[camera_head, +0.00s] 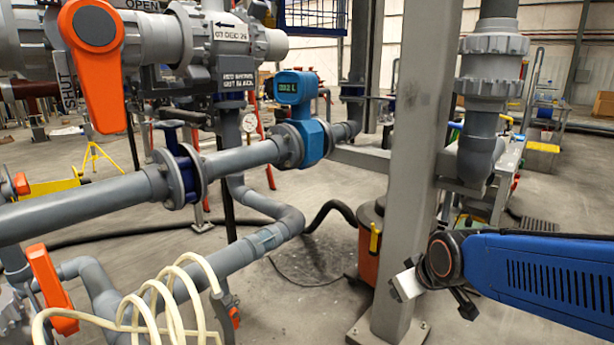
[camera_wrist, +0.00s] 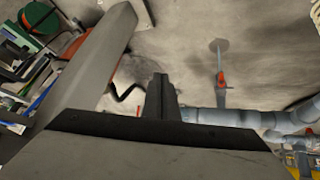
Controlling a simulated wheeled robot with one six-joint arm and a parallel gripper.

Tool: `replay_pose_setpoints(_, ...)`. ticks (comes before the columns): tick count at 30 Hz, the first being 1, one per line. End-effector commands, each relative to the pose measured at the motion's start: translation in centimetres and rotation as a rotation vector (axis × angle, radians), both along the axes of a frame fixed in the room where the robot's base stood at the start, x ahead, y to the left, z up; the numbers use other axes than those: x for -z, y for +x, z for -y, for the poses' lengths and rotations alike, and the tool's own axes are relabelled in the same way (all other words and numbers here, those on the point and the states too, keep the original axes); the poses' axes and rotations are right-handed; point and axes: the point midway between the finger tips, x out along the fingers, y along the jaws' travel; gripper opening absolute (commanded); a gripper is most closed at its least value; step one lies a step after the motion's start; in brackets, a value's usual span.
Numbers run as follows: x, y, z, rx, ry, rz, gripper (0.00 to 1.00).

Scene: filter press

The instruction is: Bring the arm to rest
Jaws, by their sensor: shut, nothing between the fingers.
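My blue arm (camera_head: 545,275) reaches in from the right edge in the head view, in front of the floor and close to the grey upright post. Its wrist end, with a black joint and a small white block, is just right of the post's lower part. My gripper (camera_wrist: 162,92) shows in the wrist view as two dark fingers together, with nothing between them. Its fingers cannot be made out clearly in the head view.
The grey post (camera_head: 415,130) stands left of my wrist. Grey pipes (camera_head: 90,205) with a blue flow meter (camera_head: 300,100), an orange valve handle (camera_head: 95,65) and a coiled cream hose (camera_head: 165,300) fill the left. An orange bin (camera_head: 370,240) stands behind the post. Open floor lies between.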

Motion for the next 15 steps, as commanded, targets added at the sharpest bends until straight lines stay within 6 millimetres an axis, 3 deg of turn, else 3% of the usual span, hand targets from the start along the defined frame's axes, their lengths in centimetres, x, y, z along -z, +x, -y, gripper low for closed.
replay_pose_setpoints(6,-1.1,-6.7,3.5,0.141,0.034,-0.084,0.00)
replay_pose_setpoints(15,-1.3,-15.3,6.8,0.328,0.071,-0.190,0.00)
